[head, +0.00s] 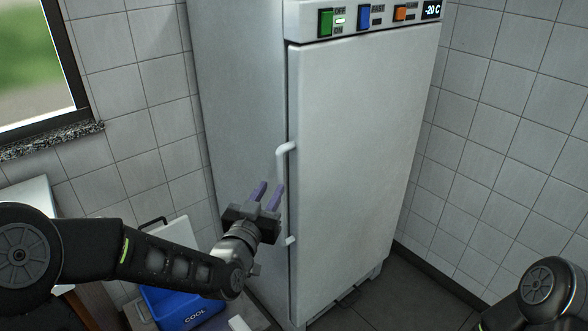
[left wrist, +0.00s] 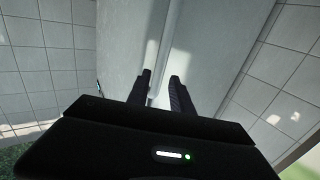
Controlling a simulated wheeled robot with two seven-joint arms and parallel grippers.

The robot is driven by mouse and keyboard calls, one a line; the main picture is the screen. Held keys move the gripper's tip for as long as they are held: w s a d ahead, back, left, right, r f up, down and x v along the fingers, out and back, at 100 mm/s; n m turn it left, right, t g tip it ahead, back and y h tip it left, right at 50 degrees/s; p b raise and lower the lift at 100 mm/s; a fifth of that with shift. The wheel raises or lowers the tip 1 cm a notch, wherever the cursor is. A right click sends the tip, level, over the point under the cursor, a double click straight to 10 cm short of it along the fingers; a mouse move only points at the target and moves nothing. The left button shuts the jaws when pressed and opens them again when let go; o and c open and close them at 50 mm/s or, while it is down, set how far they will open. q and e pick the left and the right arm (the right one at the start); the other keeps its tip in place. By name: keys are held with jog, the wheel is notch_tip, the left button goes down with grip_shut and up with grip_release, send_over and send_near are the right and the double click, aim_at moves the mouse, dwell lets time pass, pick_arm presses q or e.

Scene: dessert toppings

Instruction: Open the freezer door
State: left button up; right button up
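The white upright freezer (head: 240,90) stands against the tiled wall. Its door (head: 360,140) is shut, flush with the frame. A white vertical bar handle (head: 285,151) runs along the door's left edge; its middle is hidden behind my left gripper. My left gripper (head: 267,192) is open, with two purple fingers pointing up toward the handle. It is close in front of the handle; I cannot tell whether they touch. In the left wrist view the fingers (left wrist: 160,80) are apart, with a pale vertical bar just beyond them. My right gripper is out of view.
A control panel (head: 378,16) with coloured switches and a -20 C display tops the freezer. A blue cooler (head: 185,306) stands at the lower left, below my left arm. A window (head: 30,70) is at the left. Dark floor (head: 395,300) is clear before the door.

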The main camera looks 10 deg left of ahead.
aim_at(279, 176)
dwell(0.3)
pick_arm(q)
jog(key=w, duration=0.5)
jog(key=w+p, duration=0.1)
jog(key=w, duration=0.1)
jog(key=shift+w+d, duration=0.35)
jog(key=shift+d, duration=0.05)
jog(key=shift+c, duration=0.6)
grip_shut()
dwell(0.5)
